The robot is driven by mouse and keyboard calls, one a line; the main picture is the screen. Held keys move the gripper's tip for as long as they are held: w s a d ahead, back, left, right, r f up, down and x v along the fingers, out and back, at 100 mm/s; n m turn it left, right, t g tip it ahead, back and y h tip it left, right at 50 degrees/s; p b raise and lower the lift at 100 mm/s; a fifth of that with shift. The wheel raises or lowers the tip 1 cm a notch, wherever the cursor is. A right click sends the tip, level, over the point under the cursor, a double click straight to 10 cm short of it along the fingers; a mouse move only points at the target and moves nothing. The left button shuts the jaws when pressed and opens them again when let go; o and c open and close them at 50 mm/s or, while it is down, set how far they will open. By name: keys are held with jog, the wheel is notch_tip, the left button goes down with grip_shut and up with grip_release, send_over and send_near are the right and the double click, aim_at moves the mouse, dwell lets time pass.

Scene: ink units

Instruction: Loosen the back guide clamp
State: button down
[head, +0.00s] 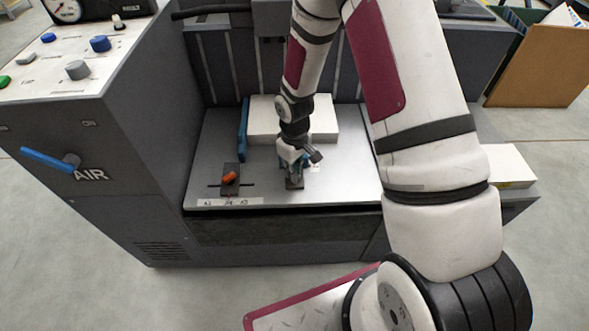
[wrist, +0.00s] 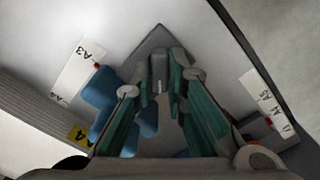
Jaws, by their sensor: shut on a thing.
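My gripper (head: 293,166) reaches down to the front middle of the grey feed table (head: 345,183). It is shut on a small grey clamp part, which I take to be the back guide clamp (wrist: 160,66). In the wrist view the teal fingers (wrist: 160,92) close in on it from both sides. Its dark base (head: 295,184) shows below the gripper in the head view. The fingers hide much of the clamp, and I cannot tell how tight it is. A blue guide piece (wrist: 104,92) lies beside the fingers in the wrist view.
A white paper stack (head: 265,118) lies behind the gripper, with a blue side guide (head: 243,130) at its left. An orange clamp knob (head: 229,178) stands to the left on a slotted base. The control cabinet (head: 130,130) bounds the left.

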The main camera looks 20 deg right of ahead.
jog(key=shift+n, duration=0.3)
jog(key=c, duration=1.6)
grip_release()
notch_tip(320, 180, up, 12)
